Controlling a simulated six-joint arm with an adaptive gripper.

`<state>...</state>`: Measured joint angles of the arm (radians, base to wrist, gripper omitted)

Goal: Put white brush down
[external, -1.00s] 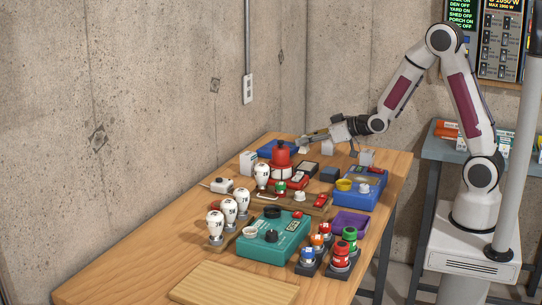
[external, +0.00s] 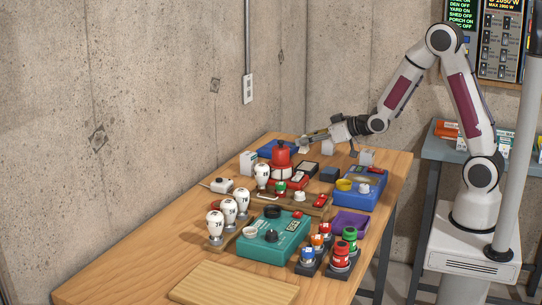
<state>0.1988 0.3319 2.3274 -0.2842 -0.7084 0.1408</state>
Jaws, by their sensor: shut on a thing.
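My gripper (external: 308,142) is at the far end of the wooden workbench, reaching in from the right, low over the top near the back wall. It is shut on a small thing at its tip. A small white piece (external: 303,150) shows just under the fingertips. It may be the white brush, but it is too small to tell. I cannot tell whether it touches the bench.
White blocks (external: 328,147) stand close on the right. A teal device (external: 275,237) and white bulbs (external: 229,211) are nearer. The front left bench top is clear.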

